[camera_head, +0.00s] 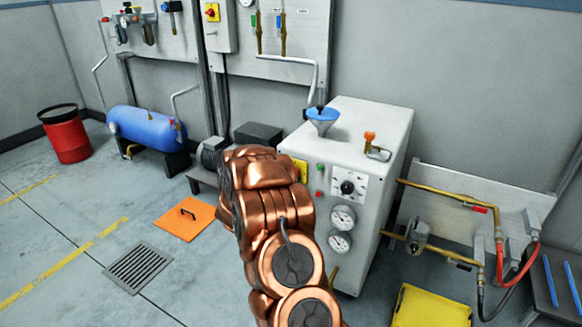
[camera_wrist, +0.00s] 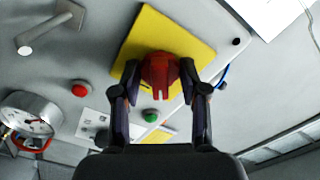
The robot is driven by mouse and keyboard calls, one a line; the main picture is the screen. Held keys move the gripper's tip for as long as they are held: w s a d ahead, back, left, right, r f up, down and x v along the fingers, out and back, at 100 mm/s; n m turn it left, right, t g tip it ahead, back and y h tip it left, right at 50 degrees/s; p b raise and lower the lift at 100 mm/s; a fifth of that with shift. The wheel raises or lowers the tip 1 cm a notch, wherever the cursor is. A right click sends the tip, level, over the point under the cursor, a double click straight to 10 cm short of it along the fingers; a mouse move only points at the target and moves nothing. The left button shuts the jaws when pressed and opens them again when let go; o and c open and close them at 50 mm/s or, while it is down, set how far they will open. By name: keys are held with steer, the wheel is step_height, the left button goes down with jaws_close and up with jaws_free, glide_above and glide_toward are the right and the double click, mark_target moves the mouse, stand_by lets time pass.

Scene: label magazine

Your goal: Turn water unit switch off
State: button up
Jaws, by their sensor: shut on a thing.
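The water unit (camera_head: 365,140) is a white cabinet right of my copper arm in the head view. Its switch is a red knob (camera_wrist: 160,70) on a yellow plate (camera_wrist: 182,32) in the wrist view. My gripper (camera_wrist: 160,82) has its two dark fingers on either side of the red knob and is shut on it. In the head view a sliver of the yellow plate shows beside my arm; my arm hides the knob and fingers there.
A red button (camera_wrist: 80,91) and a green button (camera_wrist: 151,116) sit close to the fingers. A dial (camera_head: 348,187) and gauges (camera_head: 343,217) are on the unit's front. An orange floor hatch (camera_head: 185,222) lies left.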

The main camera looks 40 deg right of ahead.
steer(key=n+p, duration=0.4)
steer(key=p, duration=0.1)
steer(key=shift+r+n, duration=0.25)
steer(key=shift+n, duration=0.15)
steer(key=n+p, duration=0.2)
steer(key=p, duration=0.1)
steer(key=shift+n, duration=0.3)
steer(key=n+p, duration=0.3)
steer(key=shift+f+p, duration=0.2)
steer(key=shift+p, duration=0.1)
steer(key=shift+n, duration=0.5)
steer(key=o, duration=1.1)
steer(key=shift+o, duration=0.2)
steer(key=shift+a, duration=0.1)
steer(key=v, duration=1.1)
steer(key=shift+a, duration=0.4)
steer(key=shift+s, duration=0.1)
